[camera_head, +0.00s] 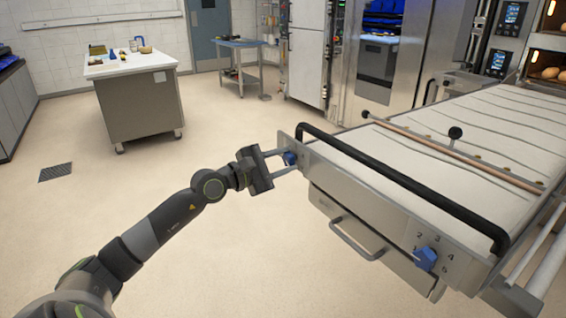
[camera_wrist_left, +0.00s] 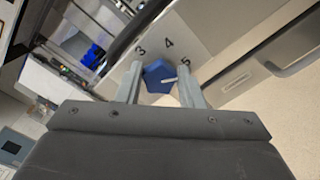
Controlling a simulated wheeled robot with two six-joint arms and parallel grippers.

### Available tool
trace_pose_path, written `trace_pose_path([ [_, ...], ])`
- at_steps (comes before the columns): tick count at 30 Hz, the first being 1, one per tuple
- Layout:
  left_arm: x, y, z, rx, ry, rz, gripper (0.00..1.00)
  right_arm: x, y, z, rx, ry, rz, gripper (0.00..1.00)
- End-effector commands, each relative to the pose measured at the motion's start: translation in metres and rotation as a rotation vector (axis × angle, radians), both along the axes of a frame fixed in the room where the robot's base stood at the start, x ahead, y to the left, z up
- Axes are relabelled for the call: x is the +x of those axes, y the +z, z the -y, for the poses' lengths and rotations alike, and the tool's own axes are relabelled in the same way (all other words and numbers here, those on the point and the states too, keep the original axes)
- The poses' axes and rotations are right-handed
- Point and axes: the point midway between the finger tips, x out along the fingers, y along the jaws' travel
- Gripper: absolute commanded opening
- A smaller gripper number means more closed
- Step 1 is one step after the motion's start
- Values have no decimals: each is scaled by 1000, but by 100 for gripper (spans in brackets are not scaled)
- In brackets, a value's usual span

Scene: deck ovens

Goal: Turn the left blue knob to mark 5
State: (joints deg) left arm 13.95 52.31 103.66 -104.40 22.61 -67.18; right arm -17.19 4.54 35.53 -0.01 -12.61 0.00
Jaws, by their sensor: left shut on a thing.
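The left blue knob (camera_head: 289,158) sits on the left end of the front panel of the loader (camera_head: 340,180). My left gripper (camera_head: 284,161) is shut on this knob, one finger on each side. In the left wrist view the knob (camera_wrist_left: 157,77) is between the two fingers (camera_wrist_left: 160,90). Its white pointer (camera_wrist_left: 170,80) points right, roughly toward the side of mark 5 (camera_wrist_left: 186,62); I cannot tell if it lines up exactly. Marks 3 (camera_wrist_left: 140,50) and 4 (camera_wrist_left: 169,43) also show. My right gripper is not in view.
A second blue knob (camera_head: 425,258) with its own numbers is at the panel's right end. A black handrail (camera_head: 400,180) runs above the panel, and a metal handle (camera_head: 357,238) is below. A worktable (camera_head: 130,66) stands at the back left.

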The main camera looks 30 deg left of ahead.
Motion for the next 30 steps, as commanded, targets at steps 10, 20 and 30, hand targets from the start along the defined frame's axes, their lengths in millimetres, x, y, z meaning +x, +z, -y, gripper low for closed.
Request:
trace_pose_path([
  [10,0,-2,0,0,0,-6,52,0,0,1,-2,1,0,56],
  [20,-1,-1,-1,0,-1,-2,56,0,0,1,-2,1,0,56],
  [30,-32,-3,-13,6,0,-6,56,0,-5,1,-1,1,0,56],
])
